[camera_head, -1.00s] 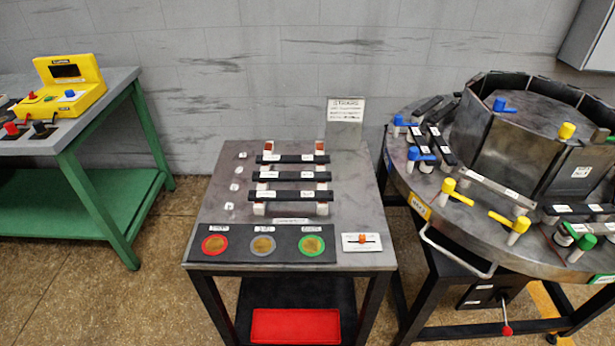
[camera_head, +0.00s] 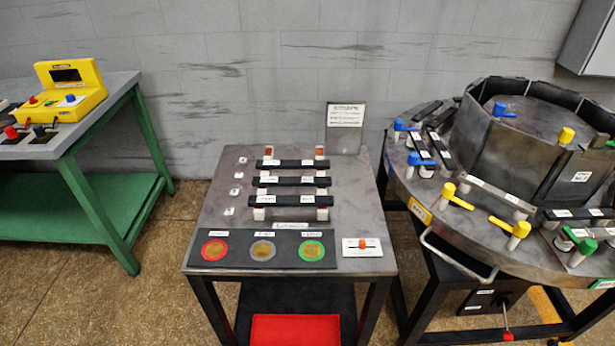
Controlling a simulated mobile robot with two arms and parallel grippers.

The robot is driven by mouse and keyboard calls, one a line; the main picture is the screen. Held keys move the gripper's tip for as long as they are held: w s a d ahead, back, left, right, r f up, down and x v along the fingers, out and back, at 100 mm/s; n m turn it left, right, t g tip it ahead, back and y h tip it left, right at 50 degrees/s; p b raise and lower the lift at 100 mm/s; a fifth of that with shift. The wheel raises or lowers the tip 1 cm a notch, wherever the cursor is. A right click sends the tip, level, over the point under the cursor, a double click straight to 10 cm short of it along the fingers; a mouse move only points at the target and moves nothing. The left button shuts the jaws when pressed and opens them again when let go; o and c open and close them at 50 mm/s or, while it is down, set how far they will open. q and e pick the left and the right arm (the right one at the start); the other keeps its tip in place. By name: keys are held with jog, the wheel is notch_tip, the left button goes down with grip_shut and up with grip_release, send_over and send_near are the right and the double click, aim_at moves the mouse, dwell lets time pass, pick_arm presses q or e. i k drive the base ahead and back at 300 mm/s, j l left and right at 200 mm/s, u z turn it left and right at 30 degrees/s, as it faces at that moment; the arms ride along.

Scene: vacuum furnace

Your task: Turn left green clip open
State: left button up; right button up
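Green clips show at the right edge of the head view, on the round metal table. One green clip (camera_head: 582,251) stands on a white post near the table's front right. A green bar (camera_head: 573,236) lies just up and left of it. Another green piece (camera_head: 611,141) is cut by the picture's right edge. Whether the clips are open or closed is hard to tell at this size. Neither of my grippers is in view.
The round table (camera_head: 455,228) carries a dark metal drum (camera_head: 520,150), blue clips (camera_head: 420,160) and yellow clips (camera_head: 510,231). A grey stand (camera_head: 355,210) with black bars is in the middle. A green bench (camera_head: 75,205) with a yellow meter (camera_head: 75,90) is left.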

aim_at(586, 248)
jog(key=z, duration=1.7)
